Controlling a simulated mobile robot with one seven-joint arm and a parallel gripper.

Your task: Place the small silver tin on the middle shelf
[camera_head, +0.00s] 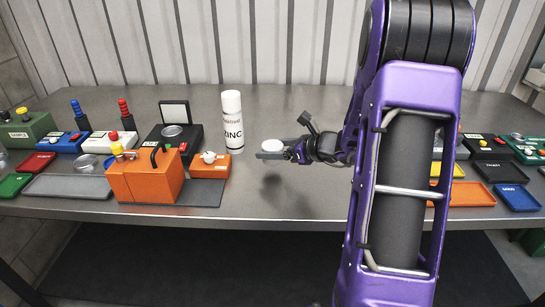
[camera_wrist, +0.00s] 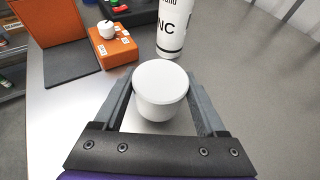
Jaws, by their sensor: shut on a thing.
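My gripper (camera_head: 273,152) is shut on a small round tin (camera_head: 272,145) and holds it above the workbench. In the wrist view the tin (camera_wrist: 161,88) is pale, whitish silver with a flat white top, upright between the two fingers of my gripper (camera_wrist: 160,102). A shadow lies on the bench below. The middle shelf cannot be made out; only a partial ledge or shelf edge (camera_head: 536,78) shows at the far right.
A white ZINC spray can (camera_head: 232,125) stands on the bench (camera_head: 300,204) just behind and left of my gripper. Left are an orange box (camera_head: 145,180), a smaller orange box with a white knob (camera_head: 210,166) and several trays. More trays and boxes stand right of my arm.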

